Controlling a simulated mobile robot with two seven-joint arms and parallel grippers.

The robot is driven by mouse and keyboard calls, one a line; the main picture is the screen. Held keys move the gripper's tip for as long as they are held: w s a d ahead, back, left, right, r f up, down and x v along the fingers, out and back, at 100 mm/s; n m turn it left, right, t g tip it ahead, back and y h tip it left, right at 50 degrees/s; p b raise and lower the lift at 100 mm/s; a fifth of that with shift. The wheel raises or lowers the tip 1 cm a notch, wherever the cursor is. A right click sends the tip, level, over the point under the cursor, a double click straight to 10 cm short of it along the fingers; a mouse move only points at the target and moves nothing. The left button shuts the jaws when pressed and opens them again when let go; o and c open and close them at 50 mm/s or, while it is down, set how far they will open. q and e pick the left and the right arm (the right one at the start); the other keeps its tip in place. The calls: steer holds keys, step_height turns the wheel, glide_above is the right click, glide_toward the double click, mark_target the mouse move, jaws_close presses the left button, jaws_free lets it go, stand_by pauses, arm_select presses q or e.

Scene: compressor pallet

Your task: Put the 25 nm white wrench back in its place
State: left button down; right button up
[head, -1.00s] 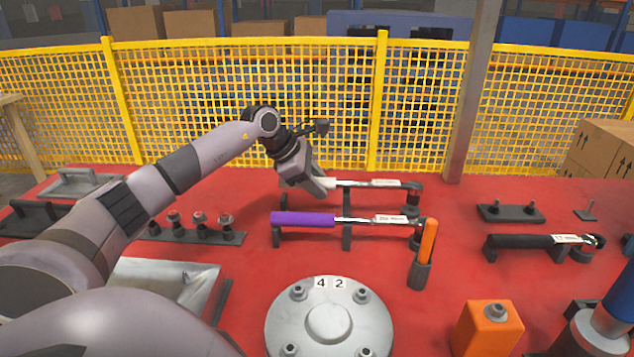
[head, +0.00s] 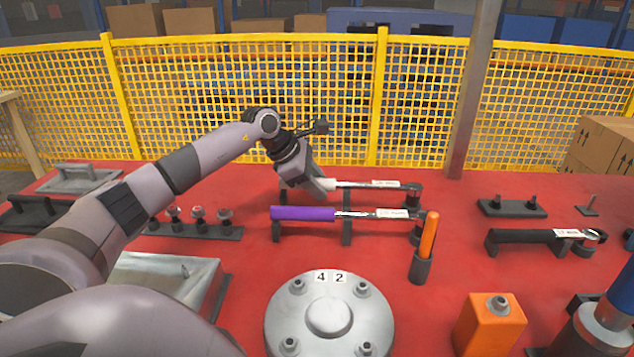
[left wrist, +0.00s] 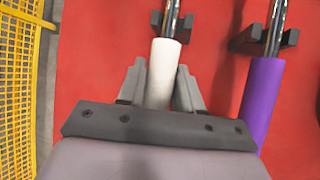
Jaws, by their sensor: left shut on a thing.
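The white wrench (head: 370,184) lies level at the back of the red table, behind the purple wrench. Its white handle (left wrist: 161,72) shows in the left wrist view between my fingers. My left gripper (head: 322,186) is shut on that handle; it also shows in the left wrist view (left wrist: 160,85). The wrench's head end is at the right, by the rear of the dark holder (left wrist: 180,28). I cannot tell whether the wrench rests fully in the holder. My right gripper is in neither view.
The purple wrench (head: 303,214) lies on its supports just in front. An orange-handled tool (head: 429,235) stands upright in a cup. A black wrench (head: 522,240) lies at the right. A round metal flange (head: 330,318) is in front. A yellow mesh fence (head: 420,105) stands behind the table.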

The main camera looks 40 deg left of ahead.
arm_select(q)
steer(key=c, duration=0.7)
jaws_free()
steer(key=shift+o, duration=0.2)
steer(key=shift+f, duration=0.15)
steer(key=v, duration=0.7)
